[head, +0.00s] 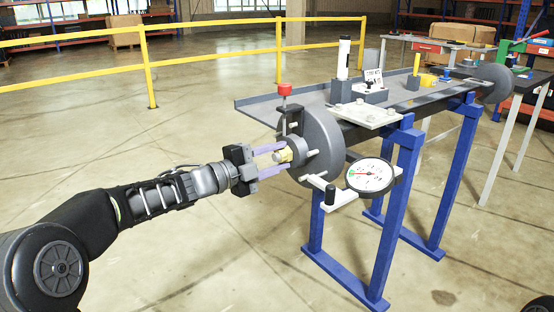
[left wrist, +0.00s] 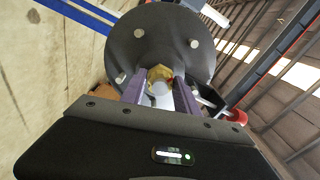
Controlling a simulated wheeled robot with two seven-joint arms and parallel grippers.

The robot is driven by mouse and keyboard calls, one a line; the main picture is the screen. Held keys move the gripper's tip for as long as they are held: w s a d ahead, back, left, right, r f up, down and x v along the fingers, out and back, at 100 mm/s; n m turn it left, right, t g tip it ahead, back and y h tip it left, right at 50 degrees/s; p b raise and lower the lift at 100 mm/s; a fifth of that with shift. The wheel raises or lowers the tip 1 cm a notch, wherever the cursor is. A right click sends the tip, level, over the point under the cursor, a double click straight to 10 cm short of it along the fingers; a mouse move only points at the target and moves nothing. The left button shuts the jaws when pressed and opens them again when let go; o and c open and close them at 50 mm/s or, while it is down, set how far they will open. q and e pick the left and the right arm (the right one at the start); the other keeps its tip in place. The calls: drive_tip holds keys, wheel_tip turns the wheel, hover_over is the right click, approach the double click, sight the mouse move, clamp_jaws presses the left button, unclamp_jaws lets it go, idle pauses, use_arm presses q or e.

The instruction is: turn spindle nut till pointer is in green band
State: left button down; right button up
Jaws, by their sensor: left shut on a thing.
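The brass spindle nut (head: 285,155) sits at the centre of a grey round flange (head: 322,135) on the end of the bench. My left gripper (head: 280,157) reaches it from the left, its purple fingers shut on the nut. In the left wrist view the nut (left wrist: 160,76) shows between the two fingers (left wrist: 160,92), with the flange (left wrist: 165,35) behind. The white dial gauge (head: 370,175) hangs at the right of the flange, with a small green band at the left of its face. The pointer is too small to read surely. My right gripper is not in view.
A red-topped knob (head: 285,89) stands above the flange, and a black-ended handle (head: 330,194) juts out below. The grey bench (head: 265,105) on blue legs carries a white cylinder (head: 343,57) and a yellow part (head: 413,82). A yellow rail (head: 210,70) runs behind. Floor at left is clear.

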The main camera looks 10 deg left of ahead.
use_arm(q)
drive_tip(key=c, duration=0.9)
unclamp_jaws()
drive_tip(key=p+v, duration=0.1)
drive_tip(key=v, duration=0.6)
drive_tip(key=shift+s+a, duration=0.2)
drive_tip(key=shift+s, duration=0.1)
